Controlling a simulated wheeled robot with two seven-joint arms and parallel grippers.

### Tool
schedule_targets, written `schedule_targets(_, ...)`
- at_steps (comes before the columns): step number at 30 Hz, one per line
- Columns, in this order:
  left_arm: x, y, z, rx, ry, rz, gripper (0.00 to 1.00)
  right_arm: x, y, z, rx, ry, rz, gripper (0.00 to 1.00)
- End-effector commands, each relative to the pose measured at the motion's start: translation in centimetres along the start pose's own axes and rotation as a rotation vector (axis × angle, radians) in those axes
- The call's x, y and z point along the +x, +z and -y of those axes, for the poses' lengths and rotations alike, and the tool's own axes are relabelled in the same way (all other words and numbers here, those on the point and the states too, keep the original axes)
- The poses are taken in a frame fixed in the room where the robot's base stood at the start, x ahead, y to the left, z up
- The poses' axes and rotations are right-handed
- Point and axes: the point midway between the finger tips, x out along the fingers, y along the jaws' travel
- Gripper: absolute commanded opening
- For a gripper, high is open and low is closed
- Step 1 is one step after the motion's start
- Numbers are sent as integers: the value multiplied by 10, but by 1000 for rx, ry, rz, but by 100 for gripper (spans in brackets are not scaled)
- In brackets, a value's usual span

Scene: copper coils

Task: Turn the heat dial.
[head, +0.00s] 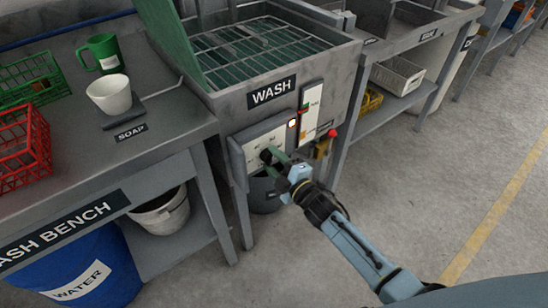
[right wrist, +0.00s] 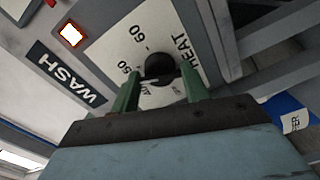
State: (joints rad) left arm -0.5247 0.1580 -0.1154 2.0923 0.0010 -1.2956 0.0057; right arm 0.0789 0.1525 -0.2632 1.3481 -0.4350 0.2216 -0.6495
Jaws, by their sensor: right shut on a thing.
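The heat dial is a small black knob (right wrist: 160,68) on a pale panel marked HEAT with numbers around it, on the front of the wash unit (head: 330,62). In the head view the dial (head: 266,155) shows at the tip of my right gripper (head: 276,160). In the right wrist view the two green fingers of the right gripper (right wrist: 160,88) stand on either side of the knob, shut on it. The knob's pointer is hard to read. My left gripper is in neither view.
A lit indicator (head: 292,123) and a narrow label plate (head: 313,112) sit beside the dial panel. A red-topped valve (head: 331,134) is to the right. The wash bench (head: 60,130) is at the left, with a grey bucket (head: 265,192) below the panel. The right floor is clear.

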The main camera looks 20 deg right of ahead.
Motion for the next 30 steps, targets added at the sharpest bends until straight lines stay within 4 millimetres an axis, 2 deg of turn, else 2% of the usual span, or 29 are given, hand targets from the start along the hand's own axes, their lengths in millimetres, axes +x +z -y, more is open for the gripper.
schedule_targets(15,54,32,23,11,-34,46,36,0,0,-2,491,-1,2,23)
schedule_targets(30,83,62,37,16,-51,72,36,0,0,-1,952,-1,1,23)
